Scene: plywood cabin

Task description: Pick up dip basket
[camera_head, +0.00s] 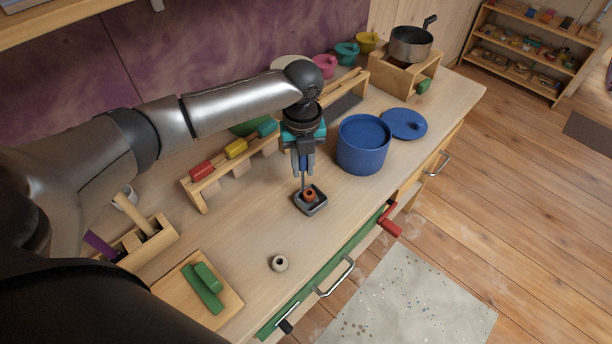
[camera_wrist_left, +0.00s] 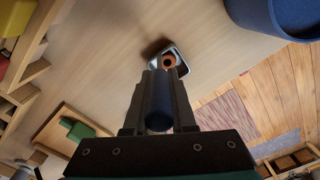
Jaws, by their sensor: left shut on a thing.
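The dip basket (camera_head: 319,209) is a small dark grey square basket on a thin upright stem with a blue handle. An orange-brown ring-shaped piece (camera_head: 310,194) sits in it. My left gripper (camera_head: 303,166) points down above the basket and is shut on the blue handle. In the left wrist view the handle (camera_wrist_left: 159,103) is between the fingers (camera_wrist_left: 158,95), with the basket (camera_wrist_left: 181,67) beyond them. The basket is at or just above the worktop; I cannot tell whether it touches. My right gripper is not in view.
A blue pot (camera_head: 362,150) stands close to the right of the gripper, its blue lid (camera_head: 404,124) beside it. A wooden rack with coloured blocks (camera_head: 236,148) is behind left. A pale ring (camera_head: 279,263) lies in front. The worktop (camera_head: 245,225) between is clear.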

